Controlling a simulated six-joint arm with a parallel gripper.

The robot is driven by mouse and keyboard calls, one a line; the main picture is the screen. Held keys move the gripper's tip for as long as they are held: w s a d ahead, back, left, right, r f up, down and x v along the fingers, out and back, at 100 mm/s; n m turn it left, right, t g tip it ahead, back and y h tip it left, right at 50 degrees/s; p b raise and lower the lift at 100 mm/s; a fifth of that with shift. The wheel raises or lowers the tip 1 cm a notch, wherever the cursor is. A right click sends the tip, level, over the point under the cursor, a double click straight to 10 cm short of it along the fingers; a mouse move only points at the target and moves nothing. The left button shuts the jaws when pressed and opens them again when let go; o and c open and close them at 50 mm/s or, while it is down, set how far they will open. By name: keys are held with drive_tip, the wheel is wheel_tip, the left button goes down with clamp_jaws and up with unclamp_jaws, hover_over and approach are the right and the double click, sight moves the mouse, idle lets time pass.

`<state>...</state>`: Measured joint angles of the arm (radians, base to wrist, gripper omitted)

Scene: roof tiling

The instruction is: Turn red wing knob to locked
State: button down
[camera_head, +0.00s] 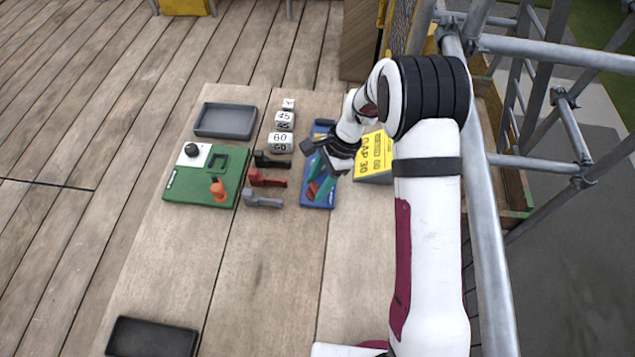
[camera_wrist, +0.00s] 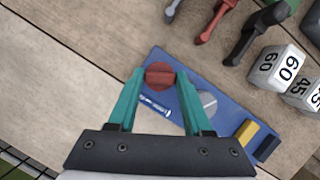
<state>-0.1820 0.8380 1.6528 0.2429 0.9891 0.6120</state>
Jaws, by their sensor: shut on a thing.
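The red wing knob (camera_wrist: 160,75) sits near one end of the blue board (camera_wrist: 184,92) in the wrist view. It is round, with a raised wing across it that lies roughly level in the picture. My gripper (camera_wrist: 159,78) has its two green fingers on either side of the knob, shut on its wing. White lettering shows on the board beside the knob, too small to read. In the head view my gripper (camera_head: 318,180) is over the lower part of the blue board (camera_head: 318,204) and hides most of the knob.
A grey round piece (camera_wrist: 207,101) and a yellow block (camera_wrist: 245,131) are on the same board. Black, red (camera_head: 268,178) and grey handled tools lie to its left, with number blocks (camera_head: 281,142) above. A yellow sign (camera_head: 374,158) stands close on the right.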

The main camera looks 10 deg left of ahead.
drive_tip(key=n, duration=0.3)
drive_tip(key=n+g+h, duration=0.1)
drive_tip(key=n, duration=0.2)
drive_tip(key=shift+w+a+g+h, duration=0.1)
drive_tip(key=shift+w+g+h, duration=0.05)
drive_tip(key=shift+g+h, duration=0.15)
drive_tip(key=n+h, duration=0.1)
drive_tip(key=n, duration=0.2)
drive_tip(key=n+h, duration=0.1)
drive_tip(key=n, duration=0.2)
drive_tip(key=shift+a+g, duration=0.15)
drive_tip(key=shift+g, duration=0.25)
drive_tip(key=c, duration=0.6)
unclamp_jaws()
drive_tip(key=v, duration=1.5)
drive_tip(key=shift+a+r, duration=0.2)
drive_tip(key=shift+r, duration=0.2)
